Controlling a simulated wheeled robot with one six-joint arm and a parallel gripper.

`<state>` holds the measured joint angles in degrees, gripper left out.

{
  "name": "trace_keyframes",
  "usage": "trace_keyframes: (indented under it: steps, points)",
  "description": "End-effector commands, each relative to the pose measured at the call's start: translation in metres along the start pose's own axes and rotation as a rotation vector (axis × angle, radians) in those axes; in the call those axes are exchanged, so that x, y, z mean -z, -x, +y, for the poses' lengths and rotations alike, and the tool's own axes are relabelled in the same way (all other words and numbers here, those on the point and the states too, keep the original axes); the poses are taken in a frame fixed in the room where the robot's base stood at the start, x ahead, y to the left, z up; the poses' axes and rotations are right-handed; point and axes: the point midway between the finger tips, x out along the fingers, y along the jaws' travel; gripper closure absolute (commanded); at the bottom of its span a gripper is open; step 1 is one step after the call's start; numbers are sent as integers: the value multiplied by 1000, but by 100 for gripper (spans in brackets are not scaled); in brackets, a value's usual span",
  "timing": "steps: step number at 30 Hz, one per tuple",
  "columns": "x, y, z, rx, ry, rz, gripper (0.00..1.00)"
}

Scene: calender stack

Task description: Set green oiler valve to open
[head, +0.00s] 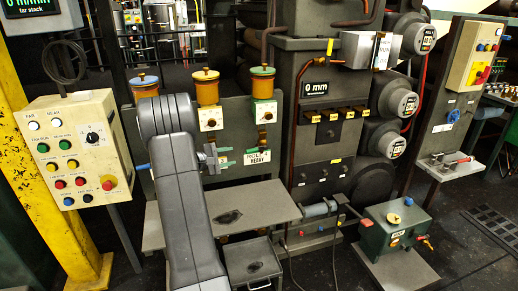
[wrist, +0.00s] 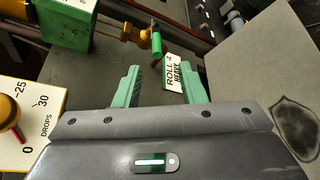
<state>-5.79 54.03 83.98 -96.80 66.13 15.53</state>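The green valve handle (wrist: 157,45) shows in the wrist view on a brass fitting (wrist: 126,32) below a green oiler box (wrist: 68,22). The handle lies crosswise to the brass line. In the head view my gripper (head: 226,158) is left of the ROLL 4 HEAVY label (head: 257,157).
Another dial (wrist: 22,115) is close on the left in the wrist view. Oilers with amber (head: 206,88) and blue (head: 145,85) caps stand farther left in the head view. A grey shelf (head: 262,205) lies below my gripper. The tall roll stand (head: 315,150) rises to the right.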

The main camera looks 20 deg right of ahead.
Motion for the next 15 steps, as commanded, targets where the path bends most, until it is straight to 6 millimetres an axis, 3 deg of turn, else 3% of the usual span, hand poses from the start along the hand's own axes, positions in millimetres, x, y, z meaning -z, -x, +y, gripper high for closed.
trace_keyframes:
  steps: [8,15]
  points:
    - [8,-20,2,-22,8,2,63]
    - [7,-71,3,-21,8,1,63]
